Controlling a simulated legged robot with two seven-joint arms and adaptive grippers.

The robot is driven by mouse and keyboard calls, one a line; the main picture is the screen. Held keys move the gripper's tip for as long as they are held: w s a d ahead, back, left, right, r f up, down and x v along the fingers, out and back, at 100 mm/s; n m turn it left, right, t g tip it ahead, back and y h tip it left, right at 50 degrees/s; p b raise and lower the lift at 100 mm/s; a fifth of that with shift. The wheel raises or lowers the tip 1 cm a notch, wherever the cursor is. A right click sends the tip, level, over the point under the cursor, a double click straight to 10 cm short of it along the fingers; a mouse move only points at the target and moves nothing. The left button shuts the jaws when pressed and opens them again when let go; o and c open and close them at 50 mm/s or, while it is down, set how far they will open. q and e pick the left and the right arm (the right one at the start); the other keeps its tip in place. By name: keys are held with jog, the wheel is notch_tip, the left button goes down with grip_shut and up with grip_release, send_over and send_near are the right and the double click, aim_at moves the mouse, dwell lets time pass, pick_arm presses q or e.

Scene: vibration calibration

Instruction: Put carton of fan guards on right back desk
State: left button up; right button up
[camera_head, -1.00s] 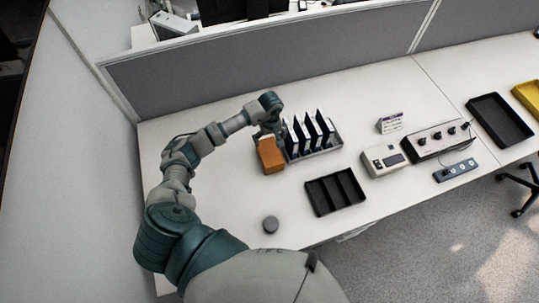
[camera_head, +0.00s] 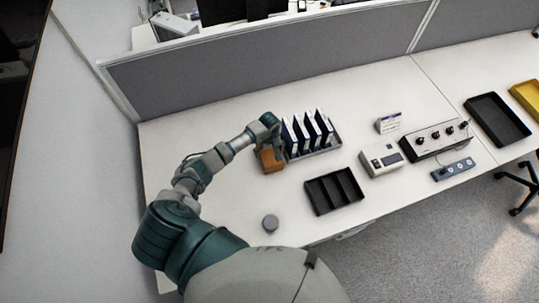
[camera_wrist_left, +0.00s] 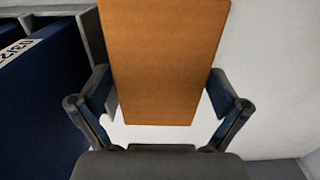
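The carton of fan guards appears to be the plain orange-brown box (camera_head: 270,160) on the white desk (camera_head: 220,205), left of the binder rack. Its face (camera_wrist_left: 162,60) fills the upper middle of the left wrist view. My left gripper (camera_head: 268,142) is over the box, partly hiding it in the head view. In the left wrist view its two fingers (camera_wrist_left: 162,92) are spread, one on each side of the box. I cannot tell whether they touch it. My right gripper is not in view.
Blue binders stand in a grey rack (camera_head: 326,147) close beside the box. A black divided tray (camera_head: 320,190), a grey cylinder (camera_head: 270,223) and instruments (camera_head: 383,158) stand on the desk. Black (camera_head: 497,119) and yellow (camera_head: 527,98) trays lie at the right. A grey partition (camera_head: 270,75) runs behind.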

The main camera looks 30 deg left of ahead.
pick_arm(q)
jog(key=c, duration=1.1)
jog(key=shift+r, duration=0.15)
